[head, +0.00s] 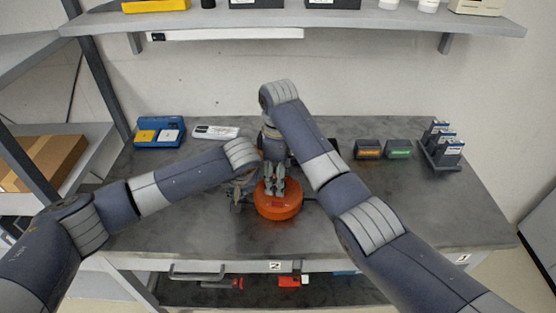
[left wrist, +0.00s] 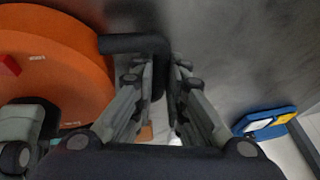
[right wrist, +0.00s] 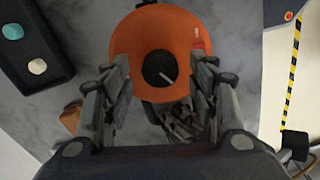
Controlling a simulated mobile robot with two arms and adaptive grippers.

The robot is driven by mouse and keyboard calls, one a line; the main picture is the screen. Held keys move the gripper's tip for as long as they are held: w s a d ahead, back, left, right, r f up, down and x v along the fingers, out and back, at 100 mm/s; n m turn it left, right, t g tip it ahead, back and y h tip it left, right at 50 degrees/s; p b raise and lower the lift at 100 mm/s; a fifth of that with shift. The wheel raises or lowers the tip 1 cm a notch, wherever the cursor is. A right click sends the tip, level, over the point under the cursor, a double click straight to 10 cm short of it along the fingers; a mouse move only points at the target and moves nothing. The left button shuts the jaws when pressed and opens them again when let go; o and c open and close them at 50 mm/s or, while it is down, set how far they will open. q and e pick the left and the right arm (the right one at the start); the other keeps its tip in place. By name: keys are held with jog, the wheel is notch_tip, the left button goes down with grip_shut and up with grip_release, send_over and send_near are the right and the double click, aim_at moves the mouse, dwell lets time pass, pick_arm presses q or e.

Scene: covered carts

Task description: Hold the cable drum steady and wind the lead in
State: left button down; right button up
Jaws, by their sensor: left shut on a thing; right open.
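The orange cable drum (head: 279,208) stands near the front middle of the grey worktop. In the right wrist view, the drum (right wrist: 135,45) shows a round black hub (right wrist: 158,68) with a pale mark. My left gripper (head: 240,188) is at the drum's left side. In the left wrist view, its fingers (left wrist: 163,85) are shut on a black bar-like handle (left wrist: 125,43) that sticks out from the drum (left wrist: 60,50). My right gripper (head: 274,182) points down over the drum. Its fingers (right wrist: 162,75) are open, either side of the hub. I cannot make out the lead.
A blue tray (head: 146,143) and a white item (head: 215,132) lie at the back left. A shelf (head: 340,20) overhangs the back. The front right worktop is clear.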

notch_tip(320, 180, up, 11)
jog(key=shift+f, duration=0.2)
dwell(0.4)
